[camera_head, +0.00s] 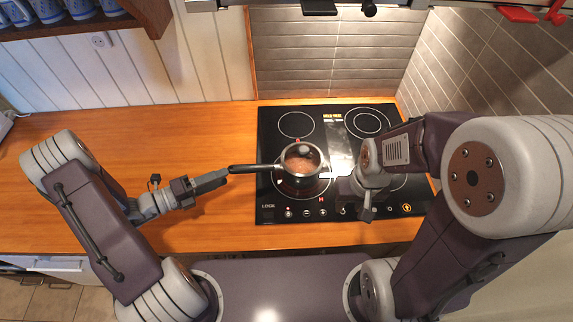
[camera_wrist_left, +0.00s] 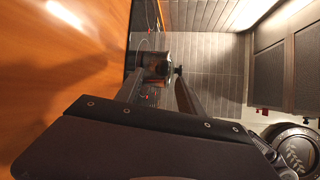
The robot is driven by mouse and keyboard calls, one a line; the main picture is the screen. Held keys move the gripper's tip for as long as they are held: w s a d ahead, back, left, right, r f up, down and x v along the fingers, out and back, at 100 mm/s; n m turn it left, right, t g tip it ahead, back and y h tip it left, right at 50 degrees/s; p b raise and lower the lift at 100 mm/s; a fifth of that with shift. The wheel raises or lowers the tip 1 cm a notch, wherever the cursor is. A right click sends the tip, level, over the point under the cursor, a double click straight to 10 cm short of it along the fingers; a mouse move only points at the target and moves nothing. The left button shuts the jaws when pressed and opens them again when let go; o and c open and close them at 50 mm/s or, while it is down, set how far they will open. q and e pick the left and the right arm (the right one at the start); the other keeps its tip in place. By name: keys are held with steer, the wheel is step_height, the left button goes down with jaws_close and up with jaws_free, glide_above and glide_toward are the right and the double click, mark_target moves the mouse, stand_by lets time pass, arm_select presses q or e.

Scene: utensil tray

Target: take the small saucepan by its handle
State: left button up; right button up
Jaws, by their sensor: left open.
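The small saucepan (camera_head: 302,160) is steel with reddish-brown contents. It stands on the black hob, and its dark handle (camera_head: 255,168) points left past the hob's edge. My left gripper (camera_head: 226,174) is open, with its fingertips close to the handle's free end. In the left wrist view its two fingers (camera_wrist_left: 158,96) are apart, and the saucepan (camera_wrist_left: 153,62) shows beyond them. I cannot tell whether the handle end lies between the tips. My right gripper (camera_head: 367,210) hangs over the right part of the hob, apart from the saucepan; its jaw opening is unclear.
The black hob (camera_head: 270,205) is set in a wooden counter (camera_head: 120,135). The counter left of the hob is mostly clear. A tiled wall (camera_head: 335,60) stands behind, and a shelf with blue mugs (camera_head: 48,10) is at upper left.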

mark_target(248, 168)
arm_select(q)
steer(key=p+x, duration=0.1)
steer(key=x, duration=0.2)
steer(key=shift+d, duration=0.3)
steer(key=shift+w+d+f, duration=0.1)
steer(key=shift+w, duration=0.05)
steer(key=x, duration=0.1)
steer(key=p+x, duration=0.1)
steer(key=x, duration=0.2)
steer(key=shift+d+r+p, duration=0.25)
steer(key=shift+d+p, duration=0.1)
steer(key=shift+w+d+f, duration=0.2)
steer(key=shift+w+d, duration=0.05)
steer(key=shift+d, duration=0.05)
steer(key=shift+a, duration=0.1)
jaws_close()
steer(key=shift+r, duration=0.1)
